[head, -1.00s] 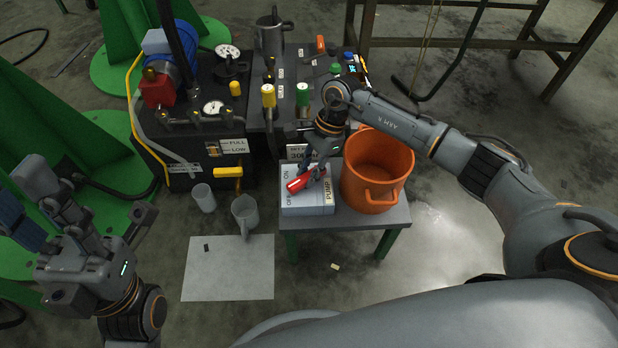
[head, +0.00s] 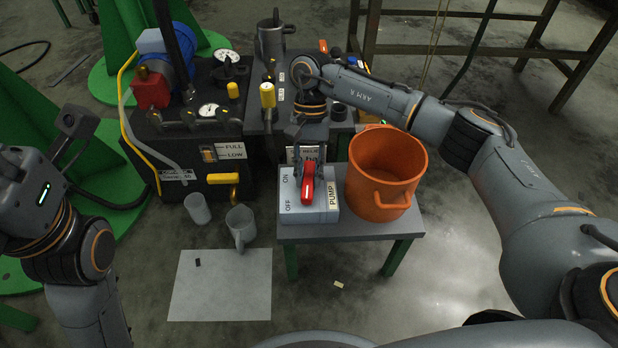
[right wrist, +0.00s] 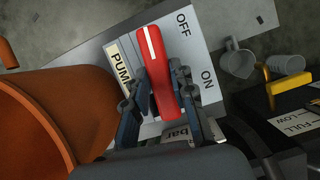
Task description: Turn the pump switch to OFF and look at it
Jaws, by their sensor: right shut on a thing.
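The pump switch box (head: 326,213) is pale grey, with ON, OFF and PUMP labels. It sits on a small grey table. Its red lever (head: 308,192) has a white line, and its free end points to the box's near edge, to the right of the OFF label. My right gripper (head: 307,165) is shut on the lever from the far side. In the right wrist view the fingers (right wrist: 158,72) stand on both sides of the red lever (right wrist: 152,45). My left gripper's body shows at the left edge; its fingers are out of frame.
An orange bucket (head: 385,165) stands on the small table (head: 405,225), right of the switch box. A clear cup (head: 197,208) and a grey jug (head: 240,228) stand on the floor by a pale sheet (head: 220,285). The tank unit with its gauges is behind them.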

